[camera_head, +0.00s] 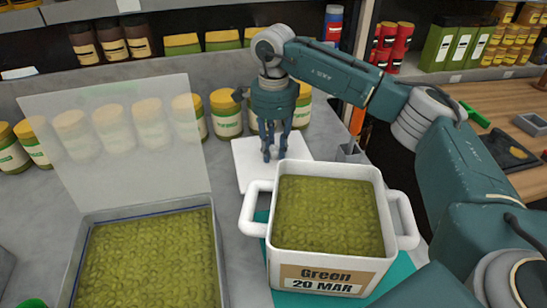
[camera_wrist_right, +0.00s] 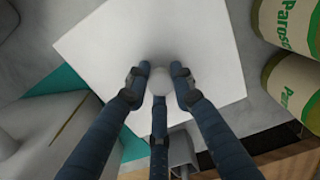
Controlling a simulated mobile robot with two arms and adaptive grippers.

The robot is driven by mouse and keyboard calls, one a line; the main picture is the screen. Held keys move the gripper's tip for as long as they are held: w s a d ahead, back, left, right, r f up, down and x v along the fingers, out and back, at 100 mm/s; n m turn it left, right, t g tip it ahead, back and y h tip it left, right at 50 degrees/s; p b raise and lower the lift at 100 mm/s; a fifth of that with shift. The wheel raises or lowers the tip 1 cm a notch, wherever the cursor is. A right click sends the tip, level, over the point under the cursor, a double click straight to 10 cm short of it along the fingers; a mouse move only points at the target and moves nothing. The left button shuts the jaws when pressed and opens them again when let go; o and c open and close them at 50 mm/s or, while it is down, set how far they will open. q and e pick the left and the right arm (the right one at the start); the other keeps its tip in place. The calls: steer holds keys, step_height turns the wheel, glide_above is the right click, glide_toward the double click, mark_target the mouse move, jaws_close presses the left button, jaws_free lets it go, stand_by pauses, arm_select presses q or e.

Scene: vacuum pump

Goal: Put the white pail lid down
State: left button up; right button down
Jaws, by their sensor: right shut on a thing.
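The white pail lid (camera_head: 246,168) is a flat square plate with a round knob. In the head view it is behind the white pail (camera_head: 386,208), over the grey counter, close to the surface; I cannot tell whether it touches. My right gripper (camera_head: 272,152) points down over the lid's middle. In the right wrist view my right gripper (camera_wrist_right: 158,88) has its three fingers closed around the knob (camera_wrist_right: 160,80) of the lid (camera_wrist_right: 120,50). The pail is open and full of green olive-like pieces, with a label reading "Green 20 MAR". My left gripper is not in view.
Yellow-lidded jars (camera_head: 226,115) stand in a row behind the lid. A tray (camera_head: 216,250) of green pieces with a raised clear cover (camera_head: 120,150) is at left. The pail stands on a teal mat (camera_head: 262,290). A small grey block (camera_head: 350,152) is right of the lid.

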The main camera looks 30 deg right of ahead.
mark_target(274, 159)
step_height(274, 159, down, 4)
steer(key=shift+s+r, duration=0.1)
steer(key=shift+r, duration=0.15)
steer(key=shift+f, duration=0.2)
steer(key=c, duration=1.5)
jaws_free()
steer(key=shift+r, duration=0.15)
step_height(274, 159, up, 11)
steer(key=shift+b, duration=0.8)
steer(key=shift+r, duration=0.55)
